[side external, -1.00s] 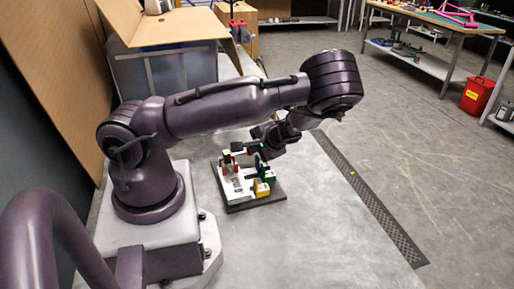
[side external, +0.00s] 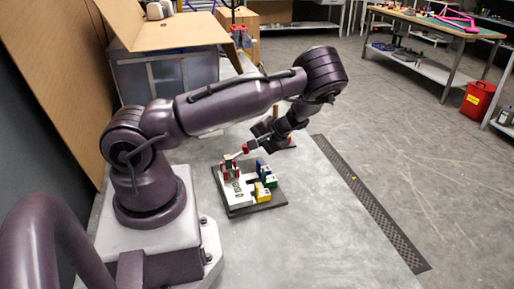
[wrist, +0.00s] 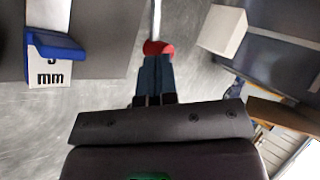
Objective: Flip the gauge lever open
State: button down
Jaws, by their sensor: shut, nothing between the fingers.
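The gauge is a white block with red, blue, green and yellow parts on a dark base plate (side external: 240,207). A pale lever (side external: 236,154) slopes up and right from the red parts (side external: 228,168) to a red tip (side external: 246,149). In the wrist view, the thin metal rod (wrist: 156,18) ends in this red tip (wrist: 158,47). My gripper (wrist: 155,62) is shut and empty, its fingertips right at the red tip; whether they touch is unclear. The side view shows my gripper (side external: 254,140) above the gauge's far side, fingertips hard to make out.
A white block marked "mm" (wrist: 48,73) with a blue piece (wrist: 52,45) is left in the wrist view. A pale box-like block (wrist: 223,31) is at right. A grey bin (side external: 165,80) and cardboard stand behind; the grey table right of the gauge is clear.

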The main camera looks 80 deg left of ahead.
jog(key=a+n+h, duration=0.1)
jog(key=s+a+n+g+h, duration=0.1)
jog(key=n, duration=0.1)
jog(key=shift+a, duration=0.25)
jog(key=shift+s+a+n+g+h, duration=0.4)
jog(key=shift+a+n+h, duration=0.3)
jog(key=shift+n, duration=0.25)
jog(key=shift+s+a+n+g+h, duration=0.3)
jog(key=shift+s+a+n+h, duration=0.25)
jog(key=shift+n+h, duration=0.35)
jog(key=shift+a, duration=0.1)
jog(key=v, duration=1)
jog(key=shift+d, duration=0.4)
jog(key=shift+f, duration=0.1)
